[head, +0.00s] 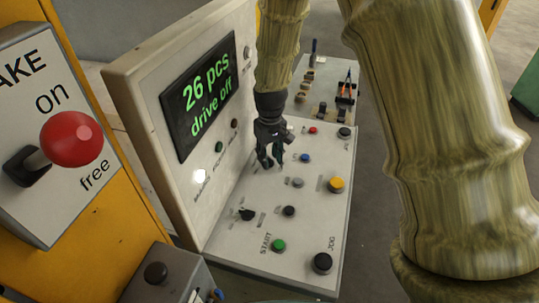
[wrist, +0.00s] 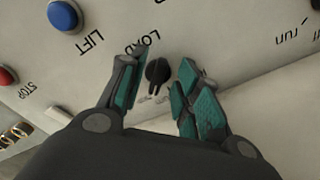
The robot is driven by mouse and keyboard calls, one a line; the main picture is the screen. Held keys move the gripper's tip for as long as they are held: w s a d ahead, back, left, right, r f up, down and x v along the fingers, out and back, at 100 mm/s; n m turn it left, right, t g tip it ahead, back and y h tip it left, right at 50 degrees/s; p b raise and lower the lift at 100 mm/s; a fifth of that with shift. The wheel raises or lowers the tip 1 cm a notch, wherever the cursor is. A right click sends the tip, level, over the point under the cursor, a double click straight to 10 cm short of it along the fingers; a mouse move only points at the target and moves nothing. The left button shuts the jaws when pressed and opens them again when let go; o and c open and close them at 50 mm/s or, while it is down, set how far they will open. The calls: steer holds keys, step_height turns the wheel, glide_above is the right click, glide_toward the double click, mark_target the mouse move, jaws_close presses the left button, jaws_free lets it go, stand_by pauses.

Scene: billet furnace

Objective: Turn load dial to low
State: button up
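The load dial (wrist: 157,72) is a small black knob on the pale panel, below the upside-down word LOAD in the wrist view. Small markings sit beside its pointer, too small to read. My gripper (wrist: 155,85) is open, with its two teal-padded fingers on either side of the dial. A gap shows between the dial and each finger. In the head view my gripper (head: 270,160) points down over the far part of the sloped panel, and the dial is hidden there or too small to make out.
The panel (head: 250,225) also carries a blue LIFT button (wrist: 64,14), a red STOP button (wrist: 6,76), a yellow button (head: 336,184), a green START button (head: 278,245) and a black JOG button (head: 322,263). The upright screen (head: 205,95) reads "26 pcs drive off". A red-knobbed lever (head: 72,139) stands at left.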

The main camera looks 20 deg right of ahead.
steer(key=shift+w+f, duration=0.5)
steer(key=shift+w, duration=0.1)
steer(key=shift+s+r, duration=0.3)
steer(key=shift+s, duration=0.05)
jaws_close()
steer(key=shift+n, duration=0.3)
steer(key=n+p, duration=0.1)
steer(key=n, duration=0.3)
steer(key=n+p, duration=0.1)
steer(key=n, duration=0.4)
steer(key=shift+p, duration=0.35)
steer(key=n+p, duration=0.1)
steer(key=n, duration=0.3)
steer(key=shift+a, duration=0.1)
steer(key=shift+f+n+p, duration=0.1)
steer(key=shift+n+p, duration=0.85)
steer(key=shift+n, duration=1.15)
